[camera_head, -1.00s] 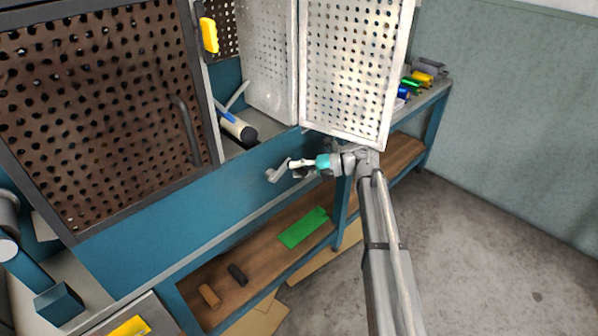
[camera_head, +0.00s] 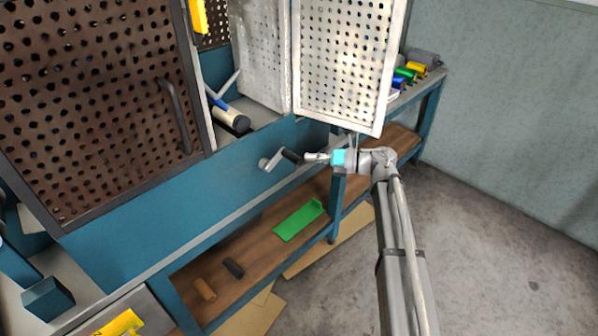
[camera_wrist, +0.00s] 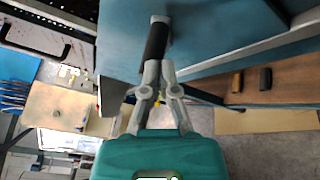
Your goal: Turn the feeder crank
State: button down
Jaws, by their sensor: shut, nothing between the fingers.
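The feeder crank (camera_head: 269,162) is a grey arm with a black handle (camera_head: 292,157), mounted on the blue front panel of the bench. The handle sticks out from the panel toward my gripper (camera_head: 306,157). In the wrist view the black handle (camera_wrist: 156,42) lies straight ahead of my fingertips (camera_wrist: 158,64), with the grey crank arm (camera_wrist: 160,19) at its far end. My fingers are together with nothing between them, at the free end of the handle. Whether they touch it I cannot tell.
An open perforated white door (camera_head: 343,60) hangs above my gripper. A dark perforated door (camera_head: 85,95) with a handle is at left. Below, the wooden shelf (camera_head: 255,245) holds a green tray (camera_head: 298,221). The floor at right (camera_head: 500,260) is clear.

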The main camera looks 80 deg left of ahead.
aim_at(300, 166)
jog(key=w+d+f+n+t+y+b, duration=0.3)
jog(key=d+f+n+y+b, duration=0.4)
jog(key=b, duration=0.7)
notch_tip(300, 166, down, 2)
jog(key=n+y, duration=0.2)
jog(key=shift+n+t, duration=0.3)
jog(key=s+a+r+p, duration=0.6)
jog(key=a, duration=0.1)
jog(key=shift+s+a, duration=0.15)
jog(key=shift+s, duration=0.05)
dwell(0.3)
jog(key=shift+r, duration=0.1)
jog(key=shift+s, duration=0.1)
dwell(1.2)
jog(key=shift+r+p, duration=0.1)
jog(key=shift+p, duration=0.2)
